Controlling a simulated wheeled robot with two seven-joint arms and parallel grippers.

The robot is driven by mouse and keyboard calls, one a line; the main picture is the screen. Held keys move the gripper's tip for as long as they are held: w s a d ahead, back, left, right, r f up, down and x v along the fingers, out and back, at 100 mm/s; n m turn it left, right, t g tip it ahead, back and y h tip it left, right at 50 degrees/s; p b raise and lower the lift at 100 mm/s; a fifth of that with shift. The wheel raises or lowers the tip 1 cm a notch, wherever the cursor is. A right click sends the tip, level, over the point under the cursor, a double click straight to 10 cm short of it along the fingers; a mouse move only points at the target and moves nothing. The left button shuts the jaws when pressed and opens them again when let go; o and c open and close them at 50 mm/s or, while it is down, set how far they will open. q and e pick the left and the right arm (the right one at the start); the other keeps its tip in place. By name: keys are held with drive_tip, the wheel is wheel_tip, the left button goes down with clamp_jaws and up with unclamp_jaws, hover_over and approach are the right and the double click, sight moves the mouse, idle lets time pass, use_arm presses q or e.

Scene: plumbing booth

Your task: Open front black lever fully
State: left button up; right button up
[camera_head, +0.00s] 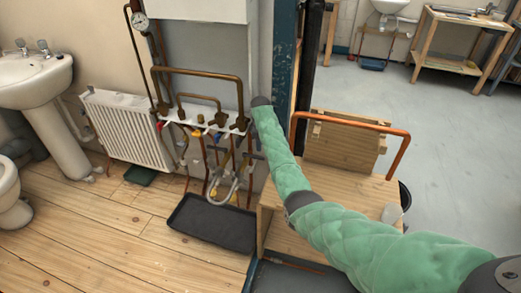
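The copper pipe manifold (205,122) is mounted low on the wall, with several small valves and coloured handles. A red handle (160,124) is at its left end and a yellow one (197,133) is near its middle. I cannot pick out the front black lever for sure; small dark parts sit at the manifold's right end, beside my arm. My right arm, in a green sleeve, reaches in from the lower right. My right gripper (261,102) is at the manifold's right end, mostly hidden by its own wrist; its fingers cannot be made out. My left gripper is out of view.
A black tray (213,222) lies on the floor below the manifold. A wooden bench (375,190) with a bent copper pipe (348,122) stands right, close under my arm. A blue post (285,60) rises behind.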

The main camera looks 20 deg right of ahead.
sight(261, 157)
drive_tip(key=shift+f+b, duration=0.35)
drive_tip(key=shift+f, duration=3.45)
clamp_jaws()
